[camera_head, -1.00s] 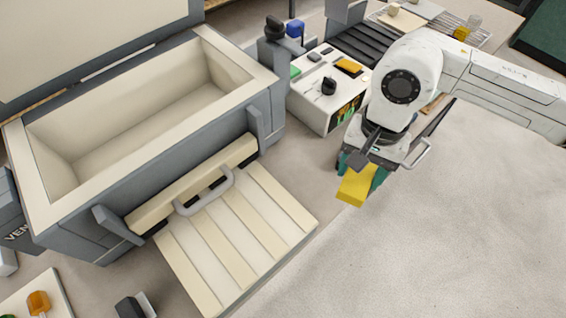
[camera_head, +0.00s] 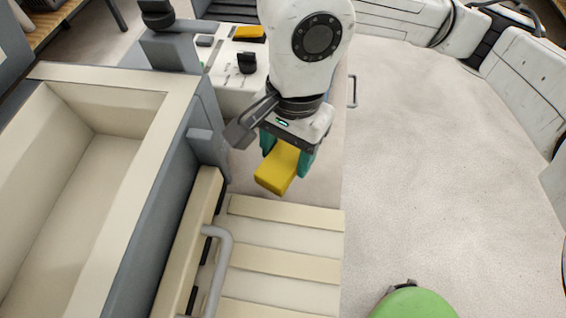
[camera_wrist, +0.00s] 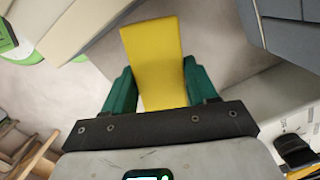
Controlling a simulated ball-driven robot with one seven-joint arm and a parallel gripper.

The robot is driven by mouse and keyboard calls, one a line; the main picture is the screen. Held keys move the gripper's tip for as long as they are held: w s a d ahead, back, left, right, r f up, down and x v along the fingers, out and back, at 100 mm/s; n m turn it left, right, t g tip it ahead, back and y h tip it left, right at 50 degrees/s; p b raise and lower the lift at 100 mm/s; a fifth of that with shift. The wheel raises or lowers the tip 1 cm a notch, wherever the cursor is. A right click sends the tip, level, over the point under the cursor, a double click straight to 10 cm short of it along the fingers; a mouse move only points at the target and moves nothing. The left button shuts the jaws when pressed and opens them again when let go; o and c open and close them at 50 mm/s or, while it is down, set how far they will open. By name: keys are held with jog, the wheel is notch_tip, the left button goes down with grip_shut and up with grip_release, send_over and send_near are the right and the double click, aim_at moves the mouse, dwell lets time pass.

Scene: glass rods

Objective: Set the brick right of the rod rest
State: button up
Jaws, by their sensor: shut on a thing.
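My gripper (camera_head: 286,160) is shut on the yellow brick (camera_head: 275,178), with a teal finger on each side of it. The brick sticks out past the fingertips and is held above the grey surface, just behind the far end of a cream slatted panel (camera_head: 285,260). In the wrist view the brick (camera_wrist: 152,55) lies between the two teal fingers (camera_wrist: 160,92), pointing up the picture. I cannot pick out the rod rest with certainty in the current views.
A grey, cream-lined open box (camera_head: 75,165) stands left of the panel, with a bar handle (camera_head: 222,265) at the panel's near left. A white control unit (camera_head: 232,62) with knobs stands behind my gripper. The pale floor (camera_head: 430,160) to the right is mostly clear.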

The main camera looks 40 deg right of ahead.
aim_at(287, 165)
jog(key=shift+f, duration=2.2)
jog(key=shift+f+b, duration=0.2)
jog(key=shift+b, duration=0.1)
jog(key=o, duration=1.2)
jog(key=shift+r, duration=0.1)
jog(key=shift+r+p, duration=0.35)
jog(key=shift+p, duration=0.05)
jog(key=r, duration=0.3)
jog(key=d+r, duration=0.1)
jog(key=r, duration=0.7)
jog(key=shift+w+d+r, duration=0.1)
jog(key=shift+d+r, duration=0.15)
